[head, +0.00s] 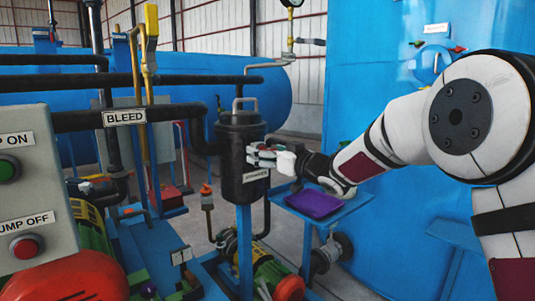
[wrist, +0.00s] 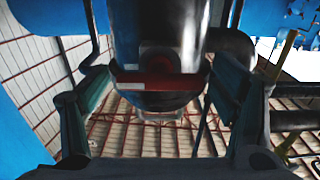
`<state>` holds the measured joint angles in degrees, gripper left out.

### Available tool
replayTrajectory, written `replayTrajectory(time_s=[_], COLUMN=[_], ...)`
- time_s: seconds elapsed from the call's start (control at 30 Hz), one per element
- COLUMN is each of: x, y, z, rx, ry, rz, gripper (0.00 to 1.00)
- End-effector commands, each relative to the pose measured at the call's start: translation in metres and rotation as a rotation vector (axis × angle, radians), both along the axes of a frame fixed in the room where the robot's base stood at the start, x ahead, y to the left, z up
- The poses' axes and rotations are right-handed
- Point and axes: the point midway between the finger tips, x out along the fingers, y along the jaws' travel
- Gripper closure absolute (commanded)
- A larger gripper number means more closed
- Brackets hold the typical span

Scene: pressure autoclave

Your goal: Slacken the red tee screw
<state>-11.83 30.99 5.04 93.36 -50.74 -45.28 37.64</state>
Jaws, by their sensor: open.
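A dark red crossbar (wrist: 160,87), which looks like the tee screw, shows in the wrist view on the front of a dark rounded vessel. A round dark boss sits just above it. In the head view my gripper hides this spot, so I cannot make out the screw there. My gripper (head: 257,155) is close against the black cylinder labelled as a strainer (head: 232,180). In the wrist view my gripper (wrist: 162,86) is open, with one finger on each side of the red bar. A gap shows on both sides; contact is not clear.
A purple tray (head: 314,204) lies on a blue shelf right of the strainer. A large blue tank wall (head: 385,90) stands behind my arm. Pipes and a grey panel with push buttons (head: 30,185) fill the left. Pumps stand below.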

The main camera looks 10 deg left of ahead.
Motion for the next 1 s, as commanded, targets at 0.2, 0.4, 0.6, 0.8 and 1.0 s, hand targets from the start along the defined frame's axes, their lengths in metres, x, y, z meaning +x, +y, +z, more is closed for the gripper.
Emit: replayTrajectory(time_s=[0.2, 0.4, 0.6, 0.8, 1.0], x=[0.0005, 0.0006, 0.0005, 0.0006, 0.0008], y=[0.0003, 0.0002, 0.0003, 0.0003, 0.0001], z=[0.0, 0.0, 0.0001, -0.0004, -0.0011], rx=[0.0, 0.0, -0.001, -0.019, -0.082], ry=[0.0, 0.0, -0.001, -0.022, -0.096], rz=[-0.001, -0.001, -0.001, -0.001, -0.001], gripper=[0.2, 0.56, 0.69, 0.69, 0.69])
